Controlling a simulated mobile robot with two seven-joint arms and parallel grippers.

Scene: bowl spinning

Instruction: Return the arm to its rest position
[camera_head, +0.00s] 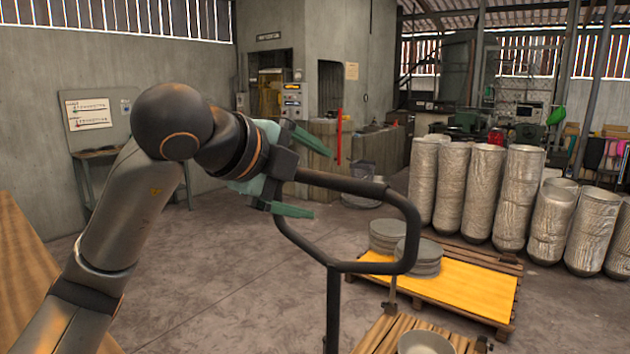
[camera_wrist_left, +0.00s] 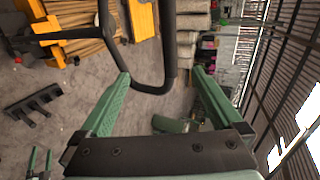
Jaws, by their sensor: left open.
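My left arm comes in from the left in the head view, raised and stretched toward the middle. Its green-fingered left gripper (camera_head: 320,180) is open, with the two fingers spread wide apart. A dark tubular handle (camera_head: 411,238) has one end of its loop close to the gripper, and its upper bar runs through the space between the fingers in the picture. In the wrist view the open left gripper (camera_wrist_left: 161,76) holds nothing between its fingers. The handle's bend (camera_wrist_left: 153,89) shows beyond and between the fingertips there. I cannot tell whether handle and fingers touch. My right gripper is not seen.
A pallet with a yellow top (camera_head: 470,290) carries stacked grey discs (camera_head: 388,236) at right. A grey bowl (camera_head: 425,343) sits on wooden slats at the bottom. Several tall wrapped stacks (camera_head: 452,185) stand behind. A wooden surface (camera_head: 25,280) edges the left. The middle floor is open.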

